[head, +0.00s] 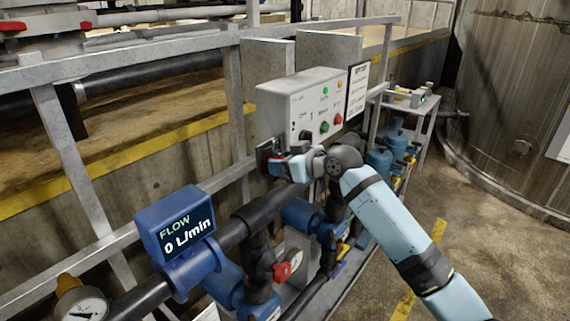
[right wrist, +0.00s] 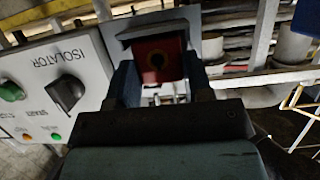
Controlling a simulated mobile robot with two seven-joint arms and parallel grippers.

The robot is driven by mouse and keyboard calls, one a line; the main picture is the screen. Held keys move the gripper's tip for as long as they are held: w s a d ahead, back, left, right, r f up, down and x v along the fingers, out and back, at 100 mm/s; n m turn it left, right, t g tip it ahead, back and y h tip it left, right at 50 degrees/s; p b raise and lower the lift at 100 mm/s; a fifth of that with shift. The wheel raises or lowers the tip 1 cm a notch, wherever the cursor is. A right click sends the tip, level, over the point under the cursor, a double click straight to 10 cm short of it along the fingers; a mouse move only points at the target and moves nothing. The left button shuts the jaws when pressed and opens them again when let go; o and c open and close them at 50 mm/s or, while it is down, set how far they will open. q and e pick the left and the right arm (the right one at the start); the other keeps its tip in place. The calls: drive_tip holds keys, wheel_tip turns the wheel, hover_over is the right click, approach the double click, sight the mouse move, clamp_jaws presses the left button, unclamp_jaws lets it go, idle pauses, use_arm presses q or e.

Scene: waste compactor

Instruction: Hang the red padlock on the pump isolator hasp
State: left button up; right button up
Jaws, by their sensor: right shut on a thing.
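My right gripper (head: 282,165) is at the lower left corner of the grey isolator control box (head: 300,105). In the right wrist view it is shut on the red padlock (right wrist: 157,58), which sits between the two fingers with a dark round spot on its face. A grey and dark plate (right wrist: 140,28), perhaps the hasp, shows just beyond the padlock. I cannot tell whether the shackle is through it. The dark isolator knob (right wrist: 66,92) is on the panel to the left. My left gripper is not in view.
A blue flow meter (head: 175,225) reading 0 L/min sits on the dark pipe at the lower left. Grey railings (head: 120,50) run behind the box. A small table (head: 405,100) with items stands at the back right. The floor at right is open around my arm.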

drive_tip(key=shift+f, duration=0.25)
idle(0.3)
drive_tip(key=o, duration=0.9)
drive_tip(key=shift+c, duration=0.3)
drive_tip(key=p+v, duration=0.3)
drive_tip(key=v, duration=0.4)
